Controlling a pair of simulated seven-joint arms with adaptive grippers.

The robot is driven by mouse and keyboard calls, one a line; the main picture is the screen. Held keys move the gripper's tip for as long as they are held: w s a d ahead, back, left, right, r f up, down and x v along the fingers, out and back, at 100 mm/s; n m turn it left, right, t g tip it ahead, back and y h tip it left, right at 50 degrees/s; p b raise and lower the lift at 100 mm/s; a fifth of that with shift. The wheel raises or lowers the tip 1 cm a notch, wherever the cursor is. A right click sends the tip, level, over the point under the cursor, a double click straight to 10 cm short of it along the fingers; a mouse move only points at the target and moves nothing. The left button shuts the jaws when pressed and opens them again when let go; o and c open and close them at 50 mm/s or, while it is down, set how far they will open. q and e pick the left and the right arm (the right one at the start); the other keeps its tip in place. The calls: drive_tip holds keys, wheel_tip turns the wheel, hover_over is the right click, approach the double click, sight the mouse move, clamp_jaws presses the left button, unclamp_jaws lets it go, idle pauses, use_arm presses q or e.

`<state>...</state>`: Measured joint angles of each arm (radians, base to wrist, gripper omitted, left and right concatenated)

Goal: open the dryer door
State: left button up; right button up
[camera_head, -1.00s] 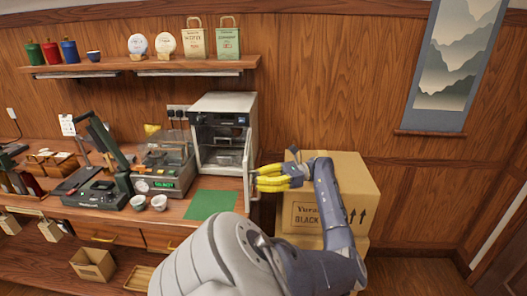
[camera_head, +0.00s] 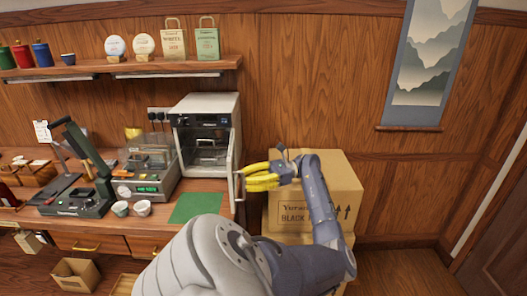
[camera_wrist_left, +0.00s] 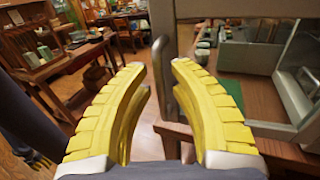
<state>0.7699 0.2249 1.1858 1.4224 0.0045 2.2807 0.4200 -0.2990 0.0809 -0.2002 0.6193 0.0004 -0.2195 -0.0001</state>
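The dryer (camera_head: 222,104) is a pale box with a dark front panel on the right end of the counter. Its door (camera_head: 231,165) stands swung out toward me on the right, and the lit inside with a rack shows. The door's handle (camera_head: 239,187) is a vertical metal bar near its outer edge. My left gripper (camera_head: 243,178), with yellow fingers, is beside the handle. In the left wrist view the fingers (camera_wrist_left: 158,68) are apart, with the handle (camera_wrist_left: 168,78) between or just beyond their tips; contact cannot be told.
Stacked cardboard boxes (camera_head: 330,170) stand right of the counter, behind my left gripper. A green mat (camera_head: 197,207) lies in front of the dryer. Two small cups (camera_head: 142,208) and a scale (camera_head: 145,188) stand to its left. A shelf (camera_head: 110,70) runs above.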

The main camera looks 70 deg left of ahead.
use_arm(q)
drive_tip(key=w, duration=1)
drive_tip(key=shift+w, duration=0.3)
drive_tip(key=shift+a+r, duration=0.1)
